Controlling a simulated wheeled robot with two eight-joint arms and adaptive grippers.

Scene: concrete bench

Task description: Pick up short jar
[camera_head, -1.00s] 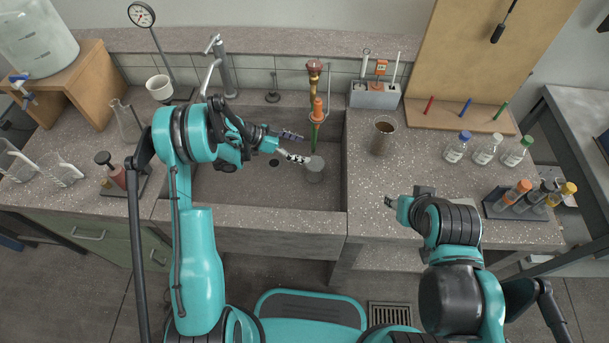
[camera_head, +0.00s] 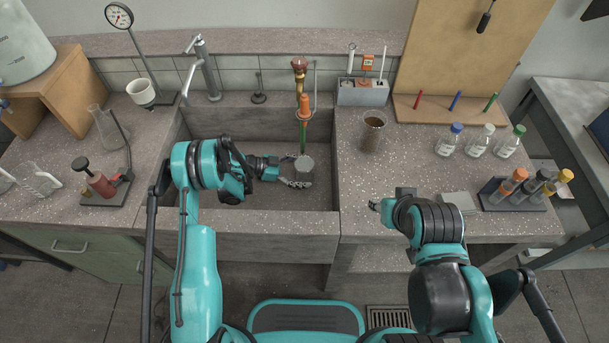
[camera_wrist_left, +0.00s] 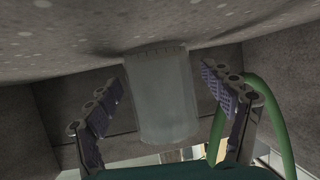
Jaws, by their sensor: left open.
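The short jar (camera_head: 304,166) is a greyish translucent cylinder in the sink. My left gripper (camera_head: 297,171) is open, with one finger on the near side of the jar; the far finger is mostly hidden. In the left wrist view the jar (camera_wrist_left: 165,98) lies between the two spread padded fingers of the left gripper (camera_wrist_left: 165,92), with visible gaps on both sides. My right gripper (camera_head: 376,206) is over the counter's front edge, right of the sink, too small to tell open or shut.
The sink (camera_head: 240,224) has walls close around the left gripper. An orange and green tap fitting (camera_head: 304,108) rises just behind the jar, and a green hose (camera_wrist_left: 275,112) runs beside one finger. A brown beaker (camera_head: 372,134) and several bottles stand right on the counter.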

